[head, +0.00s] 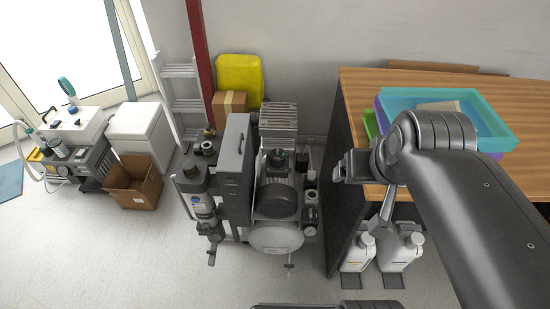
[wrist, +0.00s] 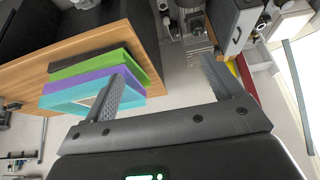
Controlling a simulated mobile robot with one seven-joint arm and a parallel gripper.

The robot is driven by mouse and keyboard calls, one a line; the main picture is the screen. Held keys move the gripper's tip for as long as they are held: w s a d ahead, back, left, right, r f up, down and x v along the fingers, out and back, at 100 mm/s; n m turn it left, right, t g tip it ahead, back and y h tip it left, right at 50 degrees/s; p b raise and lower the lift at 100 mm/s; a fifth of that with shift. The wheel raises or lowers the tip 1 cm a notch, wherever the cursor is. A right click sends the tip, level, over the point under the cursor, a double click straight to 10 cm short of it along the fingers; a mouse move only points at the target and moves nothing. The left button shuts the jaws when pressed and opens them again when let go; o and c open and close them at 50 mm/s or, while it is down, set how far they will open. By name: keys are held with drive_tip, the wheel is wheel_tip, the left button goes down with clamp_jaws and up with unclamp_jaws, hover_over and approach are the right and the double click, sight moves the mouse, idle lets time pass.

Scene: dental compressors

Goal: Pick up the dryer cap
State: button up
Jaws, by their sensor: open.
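The compressor unit (head: 277,200) stands on the floor left of the wooden bench in the head view. A dryer column (head: 203,205) is on its left side, with small dark round parts (head: 208,148) at its top. I cannot tell for sure which of these is the dryer cap. My gripper (wrist: 162,88) is open and empty in the wrist view, its two fingers wide apart. In the head view it is beside the bench's left end, right of the compressor and apart from it. Part of the compressor shows at the top of the wrist view (wrist: 232,22).
The wooden bench (head: 360,95) bears stacked trays, the top one teal (head: 505,130), close to my arm. White bottles (head: 398,252) stand below it. A red post (head: 198,60), yellow container (head: 239,75) and open cardboard box (head: 135,187) lie around the compressor. Floor in front is clear.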

drive_tip(key=shift+w, duration=0.1)
drive_tip(key=m+g, duration=0.1)
hover_over(277, 155)
drive_tip(key=s+a, duration=0.1)
drive_tip(key=s, duration=0.2)
wheel_tip(277, 155, down, 38)
drive_tip(key=f, duration=0.1)
drive_tip(key=x, duration=0.5)
drive_tip(key=shift+w+d+f, duration=0.1)
drive_tip(key=shift+w, duration=0.15)
drive_tip(key=shift+d+x, duration=0.25)
drive_tip(key=shift+x, duration=1.1)
drive_tip(key=shift+d+x, duration=0.25)
drive_tip(key=shift+x, duration=1.05)
